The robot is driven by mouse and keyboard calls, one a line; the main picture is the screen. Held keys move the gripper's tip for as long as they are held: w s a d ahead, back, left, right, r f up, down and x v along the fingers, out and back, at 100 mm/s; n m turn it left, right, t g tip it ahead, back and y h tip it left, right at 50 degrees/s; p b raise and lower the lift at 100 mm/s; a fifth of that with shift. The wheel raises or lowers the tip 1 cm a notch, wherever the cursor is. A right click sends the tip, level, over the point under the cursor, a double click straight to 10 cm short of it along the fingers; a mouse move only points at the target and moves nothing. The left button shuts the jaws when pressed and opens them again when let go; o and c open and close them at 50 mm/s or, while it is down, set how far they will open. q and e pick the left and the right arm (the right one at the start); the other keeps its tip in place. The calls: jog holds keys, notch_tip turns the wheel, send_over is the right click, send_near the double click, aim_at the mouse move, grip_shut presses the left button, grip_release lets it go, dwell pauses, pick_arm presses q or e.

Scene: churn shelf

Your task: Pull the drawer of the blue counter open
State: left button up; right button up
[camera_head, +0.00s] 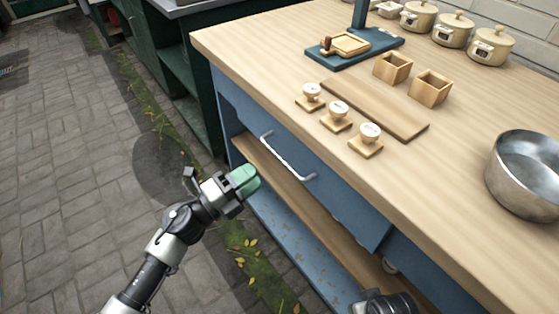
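The blue counter (228,98) has a pale wooden top and fills the right side of the head view. Its blue drawer front (335,195) sits under the top's edge and looks closed. A silvery bar handle (288,158) is fixed on it. My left gripper (245,181), with green fingertips, is in front of the counter, left of the handle and a little lower in the picture. It appears apart from the handle and holds nothing visible. Its fingertips overlap in this view, so their opening is unclear.
On the top stand small stamps (338,115), a wooden board (375,105), two wooden boxes (430,87), lidded pots (490,45) and a metal bowl (527,172). Open shelves (300,240) lie below the drawer. A dark green cabinet (190,70) stands behind. Paved floor (70,150) is clear at left.

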aim_at(280, 156)
pick_arm(q)
jog(key=x, duration=0.8)
jog(key=shift+w+d, duration=0.2)
grip_shut()
